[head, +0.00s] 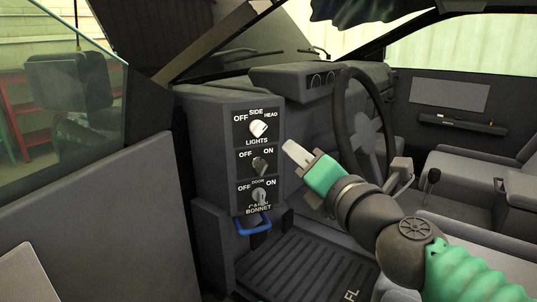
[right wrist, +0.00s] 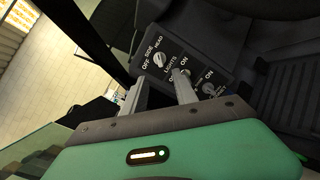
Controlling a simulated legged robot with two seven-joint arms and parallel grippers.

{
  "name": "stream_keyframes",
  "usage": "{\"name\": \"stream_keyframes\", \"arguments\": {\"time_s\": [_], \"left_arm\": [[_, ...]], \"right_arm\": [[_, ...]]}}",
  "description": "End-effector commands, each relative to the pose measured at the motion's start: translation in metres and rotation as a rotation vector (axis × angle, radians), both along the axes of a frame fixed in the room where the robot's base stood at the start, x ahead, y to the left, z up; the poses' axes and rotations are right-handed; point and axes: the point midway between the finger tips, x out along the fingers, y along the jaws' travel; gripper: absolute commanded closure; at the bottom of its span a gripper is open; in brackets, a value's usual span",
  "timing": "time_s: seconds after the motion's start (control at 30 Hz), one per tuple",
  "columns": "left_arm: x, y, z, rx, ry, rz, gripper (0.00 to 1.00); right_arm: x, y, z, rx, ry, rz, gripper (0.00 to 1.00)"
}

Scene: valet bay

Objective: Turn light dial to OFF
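The light dial (head: 258,128) is a pale knob at the top of a dark switch panel (head: 241,108), under the words OFF, SIDE and HEAD. Its pointer seems turned toward the HEAD side, but it is small to read. It also shows in the right wrist view (right wrist: 159,60), just beyond my fingertips. My right gripper (head: 292,150) is to the right of the panel, apart from the dial. In the right wrist view its two fingers (right wrist: 158,79) are spread with nothing between them. My left gripper is not in view.
Two more knobs, a middle OFF/ON dial (head: 260,164) and a bonnet dial (head: 260,197), sit below. A blue handle (head: 253,224) is under the panel. The steering wheel (head: 362,125) stands to the right. The car door (head: 105,220) is at left.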

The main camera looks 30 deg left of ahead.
Motion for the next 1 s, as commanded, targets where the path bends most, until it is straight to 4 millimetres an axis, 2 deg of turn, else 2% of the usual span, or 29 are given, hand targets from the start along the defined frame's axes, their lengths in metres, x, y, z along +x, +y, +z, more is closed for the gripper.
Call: {"name": "stream_keyframes", "arguments": {"time_s": [0.1, 0.37, 0.8, 1.0], "left_arm": [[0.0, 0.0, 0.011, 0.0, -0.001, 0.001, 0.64], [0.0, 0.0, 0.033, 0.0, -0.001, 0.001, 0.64], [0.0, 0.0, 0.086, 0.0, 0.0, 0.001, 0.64], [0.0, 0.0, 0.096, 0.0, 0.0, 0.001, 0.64]], "right_arm": [[0.004, 0.01, 0.006, 0.0, 0.0, 0.006, 0.65], [0.028, 0.042, 0.006, -0.003, 0.002, 0.008, 0.65], [0.084, 0.118, 0.007, -0.009, -0.002, 0.004, 0.65], [0.098, 0.133, 0.003, -0.009, -0.004, 0.002, 0.65]]}}
